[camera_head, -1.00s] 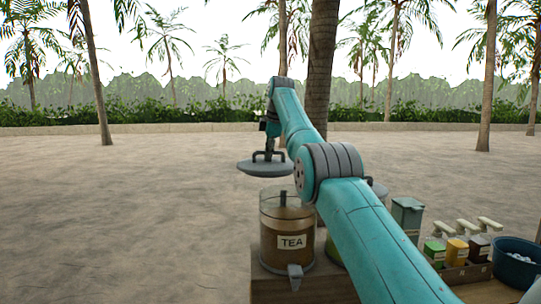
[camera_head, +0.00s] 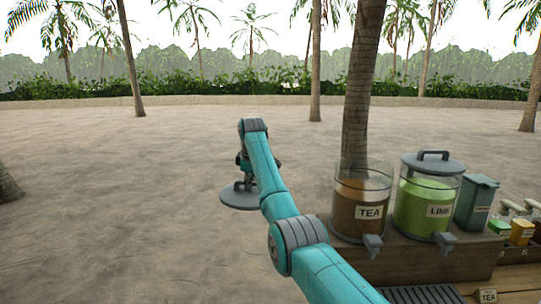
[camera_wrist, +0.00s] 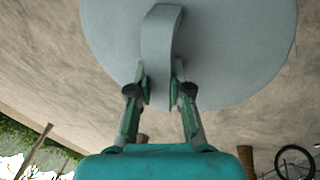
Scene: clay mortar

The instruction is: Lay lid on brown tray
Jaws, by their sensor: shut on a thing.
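My gripper (camera_head: 244,184) is shut on the handle of a round grey lid (camera_head: 232,200). The lid hangs in the air over sandy ground, left of the tea dispenser (camera_head: 361,212), which stands open at the top. In the wrist view my gripper (camera_wrist: 160,88) has its two fingers on either side of the handle of the lid (camera_wrist: 235,50), and the lid's flat disc fills the upper part. I cannot make out a brown tray in either view.
A green lime dispenser (camera_head: 424,207) with its own grey lid stands right of the tea one on a wooden stand (camera_head: 400,262). A grey-green bin (camera_head: 476,203) and small cartons (camera_head: 521,232) are farther right.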

